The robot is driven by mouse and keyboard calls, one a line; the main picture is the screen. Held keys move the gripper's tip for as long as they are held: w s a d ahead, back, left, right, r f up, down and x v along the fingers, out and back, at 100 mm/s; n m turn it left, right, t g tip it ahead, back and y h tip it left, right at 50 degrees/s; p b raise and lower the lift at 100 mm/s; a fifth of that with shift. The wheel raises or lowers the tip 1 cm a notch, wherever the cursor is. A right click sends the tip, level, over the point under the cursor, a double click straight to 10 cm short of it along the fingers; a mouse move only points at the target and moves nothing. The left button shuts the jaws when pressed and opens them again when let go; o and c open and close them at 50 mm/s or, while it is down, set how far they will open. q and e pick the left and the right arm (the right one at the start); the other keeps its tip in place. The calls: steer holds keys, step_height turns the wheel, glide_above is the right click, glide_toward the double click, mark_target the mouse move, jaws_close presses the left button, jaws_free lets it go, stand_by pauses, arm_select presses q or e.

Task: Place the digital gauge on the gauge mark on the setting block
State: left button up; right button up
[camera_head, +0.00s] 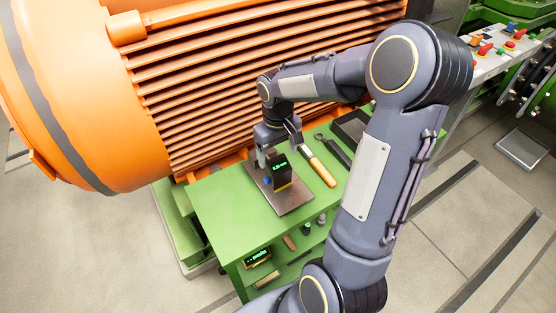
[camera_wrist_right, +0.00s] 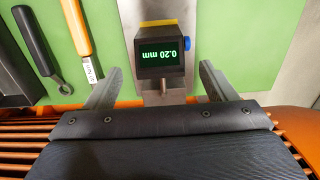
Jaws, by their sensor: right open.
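The digital gauge (camera_head: 281,171) is a black box with a yellow strip, a blue knob and a green display. It appears to stand on a grey metal plate, seemingly the setting block (camera_head: 292,202), on the green table. In the right wrist view the gauge (camera_wrist_right: 162,52) reads 0.20 mm, upside down, with a short metal stem towards my palm. My right gripper (camera_head: 277,148) is open at the gauge. In the wrist view its fingertips (camera_wrist_right: 160,73) lie either side of the gauge's near end, with gaps. I cannot make out the gauge mark. My left gripper is not in view.
An orange-handled tool (camera_head: 320,170) and a dark-handled wrench (camera_head: 333,149) lie right of the plate, near a dark tray (camera_head: 352,128). A large orange finned motor (camera_head: 230,80) stands close behind. Another green-lit device (camera_head: 257,257) sits on the lower shelf. The table's left part is clear.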

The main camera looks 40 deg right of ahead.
step_height(320, 180, up, 7)
steer(key=s+a+r+t+y, duration=0.2)
steer(key=s+a+t, duration=0.3)
steer(key=s+a, duration=0.8)
steer(key=s+y, duration=0.1)
steer(key=s, duration=0.3)
steer(key=shift+a+m+t+y, duration=0.25)
steer(key=shift+m+t+y, duration=0.05)
steer(key=shift+y, duration=0.1)
